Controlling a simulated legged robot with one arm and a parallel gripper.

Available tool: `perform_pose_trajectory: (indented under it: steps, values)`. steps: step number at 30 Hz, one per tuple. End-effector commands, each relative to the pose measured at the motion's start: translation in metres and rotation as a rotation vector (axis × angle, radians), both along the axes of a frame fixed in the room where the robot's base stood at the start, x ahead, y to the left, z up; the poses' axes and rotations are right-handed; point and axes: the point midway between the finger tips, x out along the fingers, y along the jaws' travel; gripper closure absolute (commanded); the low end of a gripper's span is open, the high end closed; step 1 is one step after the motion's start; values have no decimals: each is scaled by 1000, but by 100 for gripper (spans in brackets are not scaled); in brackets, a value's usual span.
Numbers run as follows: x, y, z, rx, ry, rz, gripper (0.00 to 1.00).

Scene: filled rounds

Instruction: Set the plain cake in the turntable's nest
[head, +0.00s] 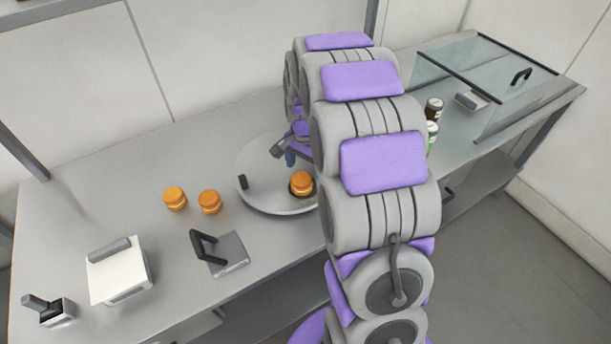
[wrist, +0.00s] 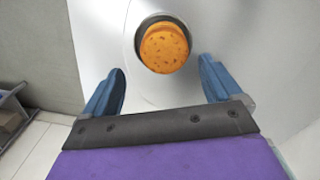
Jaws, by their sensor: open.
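The turntable (head: 262,199) is a round grey disc on the bench with a small black knob near its left edge. An orange cake (head: 302,183) stands in its dark-rimmed nest (wrist: 140,31), towards the front right of the disc. In the wrist view this cake (wrist: 164,48) shows a speckled top and sits inside the dark ring. My gripper (wrist: 163,82) is open, with its blue fingers apart and nothing between them; the cake lies just beyond the fingertips. In the head view my arm hides most of the gripper and the turntable's right side.
Two more orange cakes (head: 175,198) (head: 209,201) stand on the bench left of the turntable. A grey plate with a black handle (head: 226,253), a white box (head: 117,270) and a small dark-handled block (head: 50,310) lie nearer. Jars (head: 433,110) and a glass case (head: 490,85) stand right.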

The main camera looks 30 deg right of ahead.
Motion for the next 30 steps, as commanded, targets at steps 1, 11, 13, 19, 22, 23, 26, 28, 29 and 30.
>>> perform_pose_trajectory:
  steps: [1, 11, 13, 19, 22, 23, 26, 28, 29, 30]
  values:
    - [2, 0, 16, -4, -8, 0, 8]
    - [2, -1, 58, -3, -12, 0, 8]
    - [2, -2, 61, -3, -12, 0, 8]
    - [-7, 6, 68, -1, -8, 37, 8]
    - [-26, 22, 81, 0, -4, 116, 8]
    - [-35, 29, 84, 2, 0, 149, 8]
    - [-67, 52, 98, 7, 13, 272, 8]
    - [-92, 67, 105, 12, 23, 361, 8]
    - [-102, 73, 108, 15, 28, 399, 8]
    - [-116, 80, 111, 20, 34, 450, 8]
